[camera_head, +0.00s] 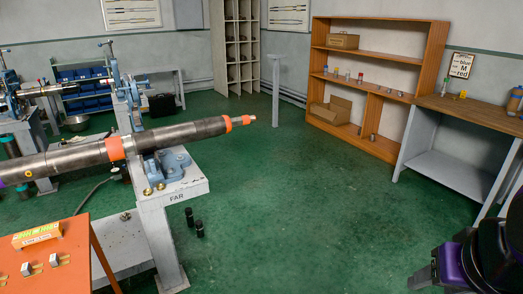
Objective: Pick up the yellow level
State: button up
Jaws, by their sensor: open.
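I cannot clearly make out a yellow level. A small yellow item (462,94) stands on the wooden-topped workbench at the right, too small to identify. A yellow-orange block with printed markings (37,235) lies on the orange table at the lower left; it looks more like a carton. My gripper (428,279), black and purple, is partly in view at the lower right, cut off by the frame edge. It is open, low in front of the workbench and apart from both yellow things. Its fingertips are hard to make out.
The workbench (470,112) stands against the right wall beside an orange shelf unit (448,45). A long pipe (185,133) in a vise crosses the left side. Small black cylinders (199,228) stand on the floor near the vise stand. The green floor (300,220) between is clear.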

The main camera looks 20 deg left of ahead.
aim_at(21, 240)
jog(key=i+u, duration=0.45)
jog(key=u, duration=0.25)
jog(key=i+u, duration=0.55)
jog(key=u, duration=0.15)
jog(key=i+u, duration=0.15)
jog(key=u, duration=0.2)
jog(key=i+l+u, duration=0.1)
jog(key=u, duration=0.25)
jog(key=i+l+u, duration=0.1)
jog(key=i+u, duration=0.3)
jog(key=i+l+u, duration=0.2)
jog(key=u, duration=0.25)
jog(key=i+l+u, duration=0.5)
jog(key=l+u, duration=0.15)
jog(key=u, duration=0.15)
